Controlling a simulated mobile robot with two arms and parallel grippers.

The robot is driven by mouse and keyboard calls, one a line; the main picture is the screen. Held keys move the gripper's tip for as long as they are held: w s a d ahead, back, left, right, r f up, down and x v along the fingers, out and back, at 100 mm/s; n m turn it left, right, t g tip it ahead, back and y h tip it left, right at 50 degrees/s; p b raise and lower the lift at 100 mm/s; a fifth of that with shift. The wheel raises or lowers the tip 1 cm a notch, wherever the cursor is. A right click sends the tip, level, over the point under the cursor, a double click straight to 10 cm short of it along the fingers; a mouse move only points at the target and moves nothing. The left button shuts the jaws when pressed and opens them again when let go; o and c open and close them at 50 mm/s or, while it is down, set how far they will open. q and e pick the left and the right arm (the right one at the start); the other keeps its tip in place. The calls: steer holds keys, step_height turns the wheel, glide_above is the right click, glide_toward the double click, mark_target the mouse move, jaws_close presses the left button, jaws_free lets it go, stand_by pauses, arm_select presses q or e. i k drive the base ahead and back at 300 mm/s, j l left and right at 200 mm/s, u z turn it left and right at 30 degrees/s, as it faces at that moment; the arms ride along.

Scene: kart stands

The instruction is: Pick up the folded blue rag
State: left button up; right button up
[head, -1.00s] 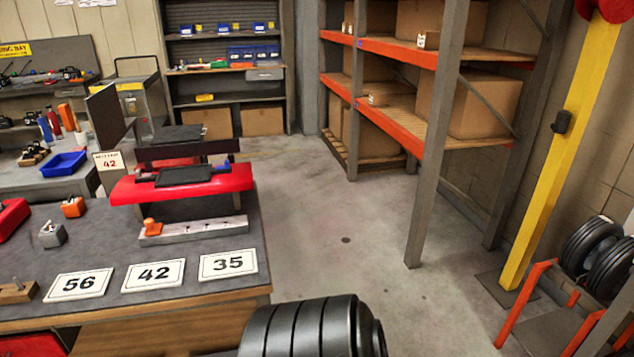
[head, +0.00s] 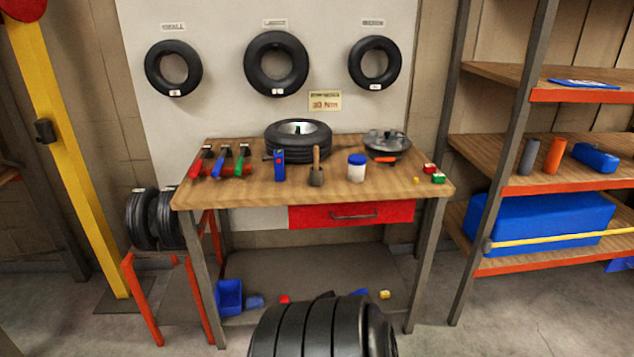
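I cannot tell for sure which thing is the folded blue rag. A thin, flat blue item with white on it (head: 583,84) lies on the upper board of the right rack. A small, low blue item (head: 255,301) lies on the lower shelf under the workbench, beside a blue bin (head: 229,297). A thicker blue bundle or case (head: 596,157) lies on the rack's middle board. Neither of my grippers is in view.
The wooden workbench (head: 340,196) carries a tire (head: 298,138), several tools and a white jar with a blue lid (head: 356,167). The rack (head: 515,190) stands right of it, a yellow post (head: 70,165) and an orange tire stand (head: 140,295) left. Open floor (head: 545,320) lies before the rack.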

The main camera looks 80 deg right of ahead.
mark_target(251, 302)
steer(key=z, duration=2.15)
steer(key=i+l, duration=0.15)
steer(key=l+z, duration=0.05)
